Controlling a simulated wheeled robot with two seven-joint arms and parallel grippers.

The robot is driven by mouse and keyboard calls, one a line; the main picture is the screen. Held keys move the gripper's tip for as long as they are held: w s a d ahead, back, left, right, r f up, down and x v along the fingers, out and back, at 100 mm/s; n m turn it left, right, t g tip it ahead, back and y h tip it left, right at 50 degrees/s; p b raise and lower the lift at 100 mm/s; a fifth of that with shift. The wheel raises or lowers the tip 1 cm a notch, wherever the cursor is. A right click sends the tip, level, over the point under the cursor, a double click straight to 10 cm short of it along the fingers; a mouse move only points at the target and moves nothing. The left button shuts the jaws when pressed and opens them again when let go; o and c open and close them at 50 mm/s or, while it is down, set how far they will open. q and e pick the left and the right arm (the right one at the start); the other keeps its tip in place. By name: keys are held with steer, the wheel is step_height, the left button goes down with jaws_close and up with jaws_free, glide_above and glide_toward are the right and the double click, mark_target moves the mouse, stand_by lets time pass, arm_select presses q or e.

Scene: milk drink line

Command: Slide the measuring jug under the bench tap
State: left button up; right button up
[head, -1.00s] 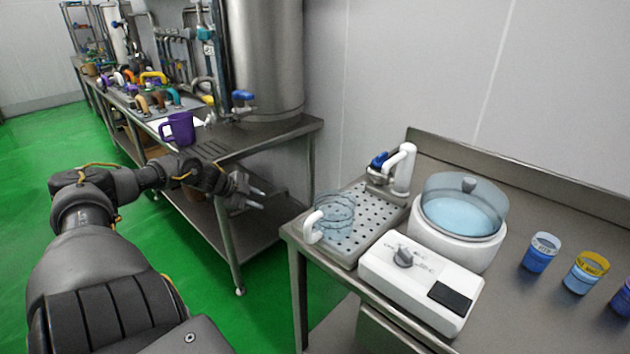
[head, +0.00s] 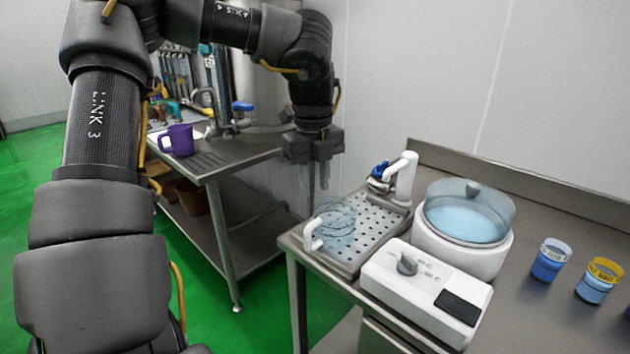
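The measuring jug (head: 335,216) is clear, with a white handle (head: 312,235) facing the near left. It stands at the left end of a perforated drip tray (head: 365,245). The bench tap (head: 402,178) is white with a blue lever and stands at the tray's far right end, so the jug is apart from it. My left gripper (head: 316,182) points down above and slightly behind the jug, its two fingers apart with nothing between them. It does not appear to touch the jug. My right gripper is out of view.
A white heated bath with a clear lid (head: 468,212) and its control box (head: 425,290) stand right of the tray. Blue-filled cups (head: 549,260) are further right. A purple jug (head: 178,140) stands on the sink bench at left. A gap separates the benches.

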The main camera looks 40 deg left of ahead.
mark_target(316, 235)
arm_select(q)
steer(key=f, duration=1.1)
steer(key=shift+w, duration=0.2)
steer(key=shift+r, duration=0.1)
jaws_close()
